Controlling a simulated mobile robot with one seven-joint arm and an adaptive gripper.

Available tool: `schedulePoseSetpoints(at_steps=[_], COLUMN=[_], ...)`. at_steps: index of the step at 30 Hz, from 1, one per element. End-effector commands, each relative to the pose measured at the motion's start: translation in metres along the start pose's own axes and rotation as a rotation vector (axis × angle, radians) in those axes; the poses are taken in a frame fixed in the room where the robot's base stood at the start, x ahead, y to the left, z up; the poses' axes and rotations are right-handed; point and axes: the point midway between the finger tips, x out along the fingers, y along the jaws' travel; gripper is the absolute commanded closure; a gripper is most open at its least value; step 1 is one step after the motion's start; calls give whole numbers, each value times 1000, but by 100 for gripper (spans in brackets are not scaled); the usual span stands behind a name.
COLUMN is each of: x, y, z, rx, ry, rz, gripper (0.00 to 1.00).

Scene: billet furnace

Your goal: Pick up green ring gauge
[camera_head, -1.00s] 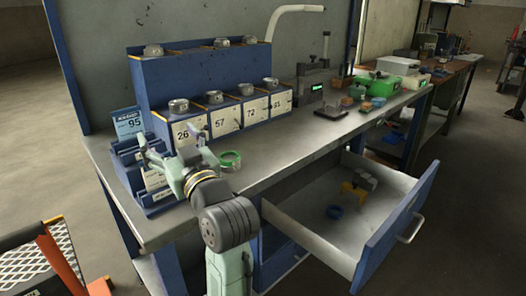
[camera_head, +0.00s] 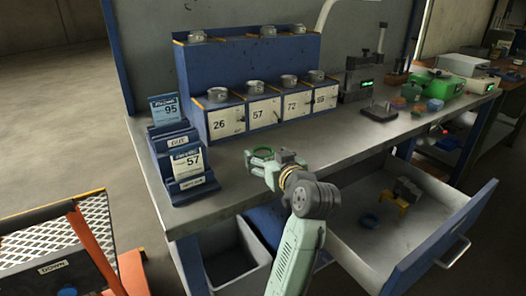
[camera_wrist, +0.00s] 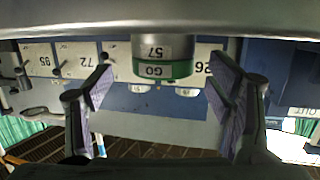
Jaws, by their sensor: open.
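The green ring gauge (camera_head: 263,153) is at the front part of the bench top, in front of the box marked 57. In the wrist view the gauge (camera_wrist: 165,58) is a grey cylinder marked 57 and GO with a green band, at top centre. My gripper (camera_head: 263,163) is open right by it in the head view, with the arm reaching from the lower right. In the wrist view the two fingers of my gripper (camera_wrist: 163,95) stand apart, left and right of the gauge's line, with a gap on each side. Nothing is held. Part of the gauge is hidden by my gripper.
A blue two-step rack (camera_head: 250,66) with several grey rings and numbered boxes stands behind. A blue card stand (camera_head: 182,163) is at left. The bench between gripper and card stand is clear.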

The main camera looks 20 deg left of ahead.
Motion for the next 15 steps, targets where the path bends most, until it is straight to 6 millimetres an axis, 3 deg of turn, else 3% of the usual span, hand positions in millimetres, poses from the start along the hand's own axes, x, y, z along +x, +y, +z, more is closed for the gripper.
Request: schedulePoseSetpoints(at_steps=[6, 15], x=[29, 33], y=[-4, -3], z=[-2, -1], rx=[2, 0], ry=[-1, 1], rz=[-2, -1], gripper=[26, 26])
